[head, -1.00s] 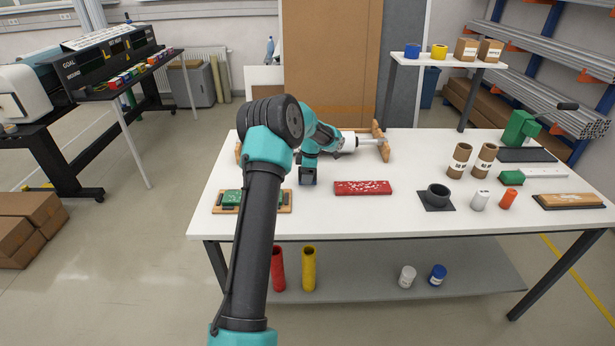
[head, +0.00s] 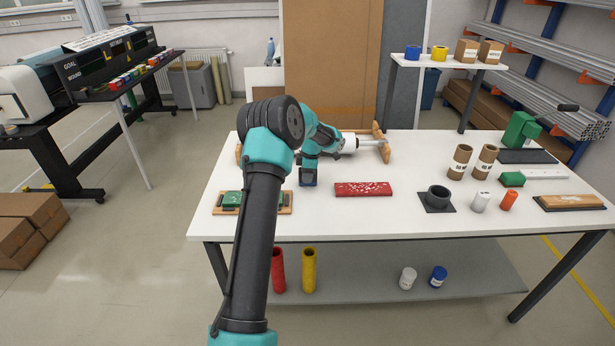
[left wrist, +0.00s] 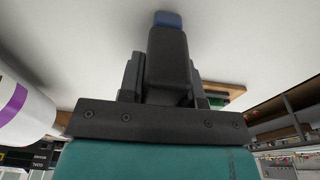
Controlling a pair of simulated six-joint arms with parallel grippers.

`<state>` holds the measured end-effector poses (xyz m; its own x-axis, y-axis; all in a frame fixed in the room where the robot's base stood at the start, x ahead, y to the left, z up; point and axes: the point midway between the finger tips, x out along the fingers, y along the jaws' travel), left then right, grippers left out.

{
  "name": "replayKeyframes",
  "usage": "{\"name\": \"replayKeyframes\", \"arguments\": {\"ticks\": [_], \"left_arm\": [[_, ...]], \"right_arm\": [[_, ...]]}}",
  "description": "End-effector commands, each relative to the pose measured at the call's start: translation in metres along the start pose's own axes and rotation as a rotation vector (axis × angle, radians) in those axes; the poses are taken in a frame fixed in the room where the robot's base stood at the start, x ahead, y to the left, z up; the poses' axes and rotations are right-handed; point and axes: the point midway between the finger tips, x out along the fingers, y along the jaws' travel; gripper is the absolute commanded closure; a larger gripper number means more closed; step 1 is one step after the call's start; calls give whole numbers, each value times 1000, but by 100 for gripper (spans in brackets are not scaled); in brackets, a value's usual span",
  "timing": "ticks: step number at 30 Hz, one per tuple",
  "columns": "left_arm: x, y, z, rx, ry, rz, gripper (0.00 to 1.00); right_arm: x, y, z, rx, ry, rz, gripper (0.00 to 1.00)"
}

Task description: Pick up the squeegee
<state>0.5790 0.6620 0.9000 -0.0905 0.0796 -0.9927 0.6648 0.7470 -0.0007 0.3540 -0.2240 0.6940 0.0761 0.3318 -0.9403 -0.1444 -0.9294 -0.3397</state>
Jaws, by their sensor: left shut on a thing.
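My left gripper (head: 308,168) points down over the back left of the white table. In the left wrist view, the gripper (left wrist: 165,85) is shut on a dark block with a blue end, which I take to be the squeegee (left wrist: 168,62). Its blue end (left wrist: 167,19) points away from the palm. In the head view the squeegee (head: 308,182) shows as a small dark blue piece beneath the gripper. I cannot tell whether it touches the table. My right gripper is not in view.
On the white table (head: 400,218), a wooden board with green pieces (head: 229,208) lies left of the gripper. A red block (head: 363,189) lies to its right. A white roller on a wooden stand (head: 375,141) is behind. Cups, bottles and a black ring holder (head: 437,198) stand farther right.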

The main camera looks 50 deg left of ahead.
Motion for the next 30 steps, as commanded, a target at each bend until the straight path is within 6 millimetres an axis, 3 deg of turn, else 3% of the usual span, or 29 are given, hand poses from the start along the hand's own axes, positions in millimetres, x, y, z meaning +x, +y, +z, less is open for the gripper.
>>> {"name": "replayKeyframes", "arguments": {"ticks": [11,14,22,30], "left_arm": [[-34,0,-4,-1,-1,4,93],[-35,-8,-4,1,0,1,93],[-39,-44,-4,2,0,1,93],[-44,-101,-4,3,0,1,93]], "right_arm": [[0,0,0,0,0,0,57],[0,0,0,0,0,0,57],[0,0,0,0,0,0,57],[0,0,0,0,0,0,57]]}}
